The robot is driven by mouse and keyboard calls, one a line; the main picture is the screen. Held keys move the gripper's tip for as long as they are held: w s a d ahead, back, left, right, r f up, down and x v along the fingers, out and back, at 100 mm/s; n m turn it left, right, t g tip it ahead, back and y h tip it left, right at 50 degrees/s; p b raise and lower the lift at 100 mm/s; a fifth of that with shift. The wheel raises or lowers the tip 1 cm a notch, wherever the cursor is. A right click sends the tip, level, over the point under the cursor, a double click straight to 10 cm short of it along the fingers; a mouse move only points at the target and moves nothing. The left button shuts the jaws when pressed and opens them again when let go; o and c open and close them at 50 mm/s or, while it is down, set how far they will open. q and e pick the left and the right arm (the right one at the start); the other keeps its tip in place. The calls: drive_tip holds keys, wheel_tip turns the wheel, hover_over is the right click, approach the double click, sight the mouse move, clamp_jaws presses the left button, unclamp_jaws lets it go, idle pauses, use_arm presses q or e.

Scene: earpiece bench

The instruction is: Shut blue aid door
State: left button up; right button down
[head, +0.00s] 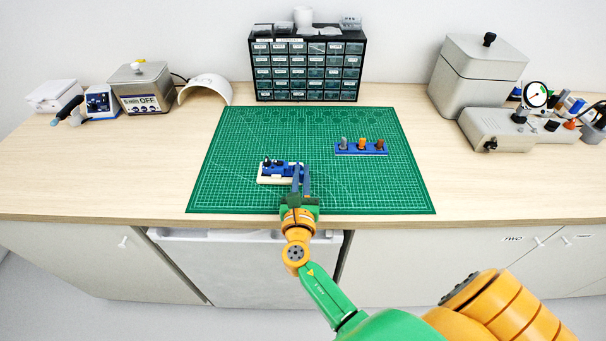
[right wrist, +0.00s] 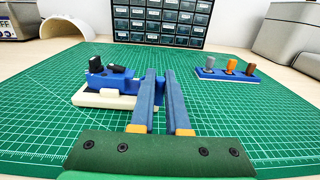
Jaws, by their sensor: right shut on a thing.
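The blue aid (head: 281,170) sits in a cream holder (head: 272,181) on the green mat, left of the mat's middle near its front. It also shows in the right wrist view (right wrist: 122,88), with dark parts at its left end. My right gripper (head: 301,168) is at the right end of the aid. Its fingers (right wrist: 160,75) are close together, shut on a blue part (right wrist: 159,88) at that end. The fingers hide most of this part, and I cannot tell how far the door is open. My left gripper is not in view.
A blue rack (head: 350,151) with grey, orange and brown pegs stands on the mat (head: 390,190) to the right. A black drawer cabinet (head: 307,97) stands at the back. The mat's right front is clear.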

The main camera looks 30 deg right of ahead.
idle(0.3)
drive_tip(key=c, duration=0.9)
unclamp_jaws()
drive_tip(key=b+v, duration=0.1)
drive_tip(key=v, duration=0.6)
drive_tip(key=shift+s+a, duration=0.1)
drive_tip(key=shift+a, duration=0.05)
